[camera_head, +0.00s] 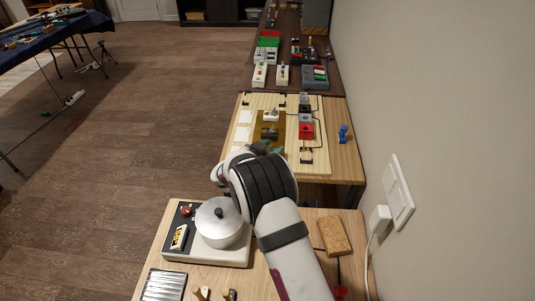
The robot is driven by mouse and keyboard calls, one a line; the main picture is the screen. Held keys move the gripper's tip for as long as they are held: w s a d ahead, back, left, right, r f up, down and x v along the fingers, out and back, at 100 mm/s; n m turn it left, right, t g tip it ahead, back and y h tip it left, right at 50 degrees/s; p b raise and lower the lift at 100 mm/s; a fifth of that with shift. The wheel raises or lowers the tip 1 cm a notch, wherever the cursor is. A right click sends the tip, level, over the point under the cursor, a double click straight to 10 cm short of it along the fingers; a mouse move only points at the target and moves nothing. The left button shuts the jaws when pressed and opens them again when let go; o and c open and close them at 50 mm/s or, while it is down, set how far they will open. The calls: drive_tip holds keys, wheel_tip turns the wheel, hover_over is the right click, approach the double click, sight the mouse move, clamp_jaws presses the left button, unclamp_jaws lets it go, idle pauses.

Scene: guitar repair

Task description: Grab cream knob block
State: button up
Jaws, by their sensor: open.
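My gripper (266,149) is at the near edge of the pale wooden board (243,148), mostly hidden behind my wrist. It is open, and I see nothing held in it. On the board, just beyond my gripper, sits a small whitish block (271,116) with a darker top. Two cream blocks, one at the left (259,76) and one at the right (282,75), stand on the dark bench farther back. All are too small to tell which is the cream knob block. My gripper is apart from all three.
The board also bears a red block (306,131) and grey blocks. A blue item (344,133) stands right of it. A silver pot (220,221) sits on the near table, with a tan sponge-like block (333,236) to its right. The wall is close at right.

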clamp_jaws()
idle(0.4)
